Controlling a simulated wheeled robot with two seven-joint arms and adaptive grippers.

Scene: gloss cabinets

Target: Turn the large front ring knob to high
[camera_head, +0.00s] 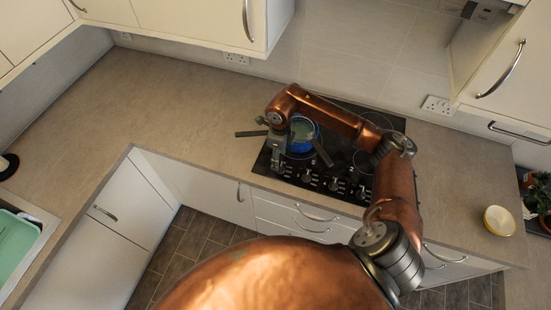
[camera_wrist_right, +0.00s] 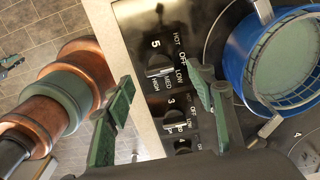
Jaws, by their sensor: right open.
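The black hob (camera_head: 345,165) has a row of control knobs along its front edge. The right wrist view shows a knob marked 5 (camera_wrist_right: 160,66), with OFF, LOW, MED and HIGH printed around it. Knobs marked 3 (camera_wrist_right: 176,127) and 4 (camera_wrist_right: 182,146) are below it there. I cannot tell which knob serves the large front ring. My right gripper (camera_wrist_right: 166,82) is open, its green fingers on either side of the knob marked 5 in that view; contact is not visible. In the head view my right gripper (camera_head: 278,158) is over the hob's left front.
A blue pot (camera_head: 301,143) stands on the hob close to my right gripper; it also shows in the right wrist view (camera_wrist_right: 240,62). A yellow bowl (camera_head: 499,221) and a plant (camera_head: 541,192) are at the right. The counter (camera_head: 160,110) left of the hob is clear.

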